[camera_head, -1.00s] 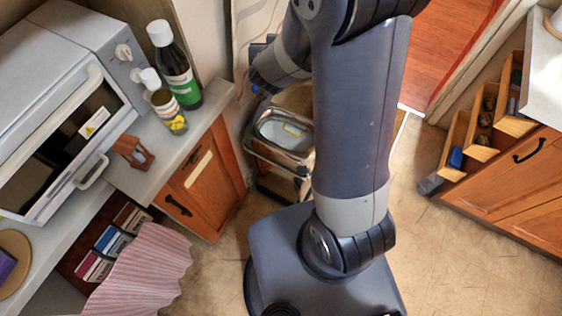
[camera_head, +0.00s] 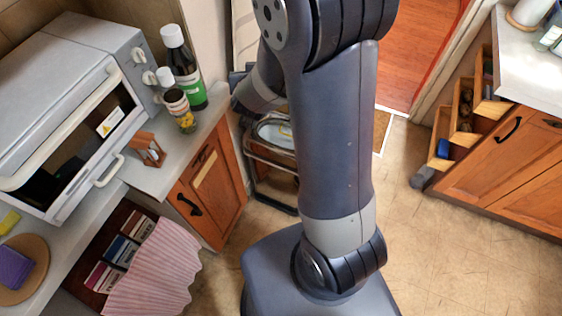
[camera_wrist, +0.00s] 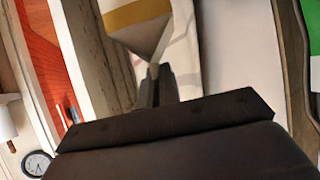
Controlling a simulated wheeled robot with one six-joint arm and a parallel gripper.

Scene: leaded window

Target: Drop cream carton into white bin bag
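The cream carton (camera_wrist: 140,28) is at the top of the wrist view, pale with a yellow band and a tapered end. My gripper (camera_wrist: 153,74) is closed on that tapered end, with the carton beyond the fingertips. In the head view my arm hides most of the gripper, and I cannot make out the carton there. The white bin bag (camera_head: 275,131) shows as a pale lining inside a metal-rimmed bin, just left of my arm and partly hidden by it. My wrist is above and left of the bin's rim.
A counter on the left holds a microwave (camera_head: 75,105), a dark bottle with a green label (camera_head: 185,72), a small jar (camera_head: 180,108) and a brown wooden holder (camera_head: 148,148). Drawers (camera_head: 464,108) stand open on the right. Floor (camera_head: 430,240) is clear at the lower right.

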